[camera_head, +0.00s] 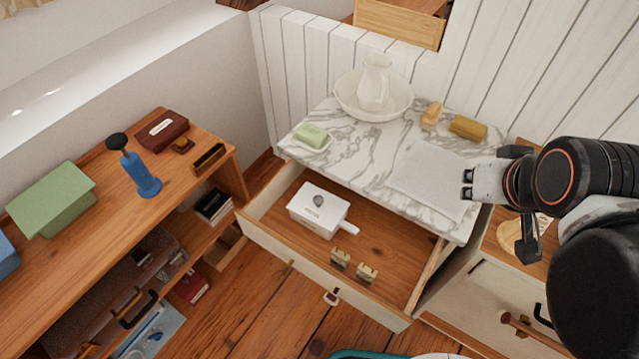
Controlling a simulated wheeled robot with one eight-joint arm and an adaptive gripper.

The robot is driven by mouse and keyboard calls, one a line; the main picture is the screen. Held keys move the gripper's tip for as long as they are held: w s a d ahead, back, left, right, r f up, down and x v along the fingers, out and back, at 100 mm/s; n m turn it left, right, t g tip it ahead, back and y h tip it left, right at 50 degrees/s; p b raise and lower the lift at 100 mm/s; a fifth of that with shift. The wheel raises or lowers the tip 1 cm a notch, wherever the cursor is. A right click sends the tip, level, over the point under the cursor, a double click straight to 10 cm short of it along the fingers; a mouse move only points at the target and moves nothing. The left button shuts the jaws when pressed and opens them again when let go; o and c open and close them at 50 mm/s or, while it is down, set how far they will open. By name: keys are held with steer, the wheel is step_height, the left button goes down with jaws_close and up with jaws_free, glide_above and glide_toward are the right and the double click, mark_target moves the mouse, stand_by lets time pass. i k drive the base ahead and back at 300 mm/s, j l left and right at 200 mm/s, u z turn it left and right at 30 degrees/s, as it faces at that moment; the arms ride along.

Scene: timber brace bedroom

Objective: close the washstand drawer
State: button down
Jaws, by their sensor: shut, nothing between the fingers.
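The washstand (360,178) has a white marble top and stands against white panelling. Its drawer (385,233) is pulled out well beyond the marble edge. Its pale front panel (315,275) faces the lower left. Inside the drawer lie a white box with a handle (318,211) and two small tan clip-like items (353,267). My gripper (467,184) is above the right end of the marble top, pointing left. It is shut and empty, and apart from the drawer.
A basin with a pitcher (374,90), green soap on a dish (312,137), a folded cloth (430,178) and yellow blocks (467,128) sit on the marble. A wooden shelf (95,225) with boxes stands at left. Bare floor (262,318) shows before the drawer.

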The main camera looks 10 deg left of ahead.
mark_target(405, 254)
steer(key=j+u, duration=0.1)
steer(key=u, duration=1.05)
steer(key=l+u, duration=0.5)
steer(key=k+l+u, duration=0.1)
steer(key=l+u, duration=0.25)
steer(key=u, duration=0.15)
